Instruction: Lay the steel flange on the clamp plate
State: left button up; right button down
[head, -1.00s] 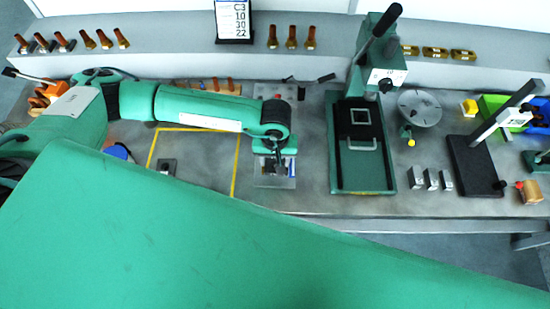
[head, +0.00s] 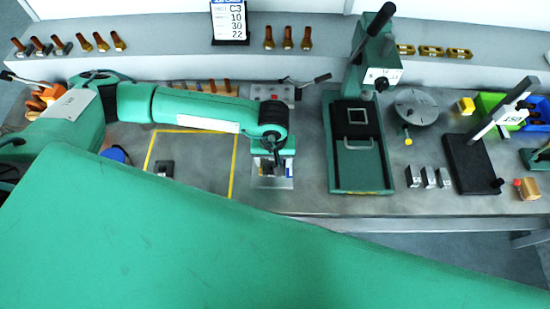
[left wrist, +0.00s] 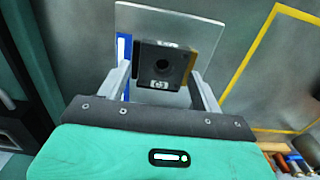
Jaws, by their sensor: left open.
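My left gripper (head: 273,163) points down over a light square plate (head: 260,184) near the bench's front edge. The block sits over the light plate (left wrist: 128,18), which also shows in that view. Gaps show beside the block, so I see no grip. I cannot tell for sure which piece is the steel flange or the clamp plate. My right gripper is not in view.
A toggle-clamp fixture (head: 272,91) stands behind my left gripper. A green press (head: 358,185) stands to the right. A small dark block (head: 164,168) lies inside a yellow-taped square (head: 233,170), otherwise mostly clear. A round plate (head: 416,106) and a black stand (head: 472,165) are further right.

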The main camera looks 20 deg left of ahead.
pick_arm(q)
jog(key=shift+s+a+r+p, duration=0.15)
jog(key=shift+a+p, duration=0.1)
jog(key=shift+p, duration=0.1)
jog(key=shift+a+r+p, duration=0.1)
jog(key=shift+r+p, duration=0.25)
jog(key=shift+p, duration=0.1)
jog(key=shift+w+r+b, duration=0.2)
jog(key=shift+r+b, duration=0.2)
jog(key=shift+b, duration=0.5)
notch_tip(320, 180, up, 11)
jog(key=b, duration=0.4)
jog(key=shift+d, duration=0.2)
jog(key=shift+r, duration=0.1)
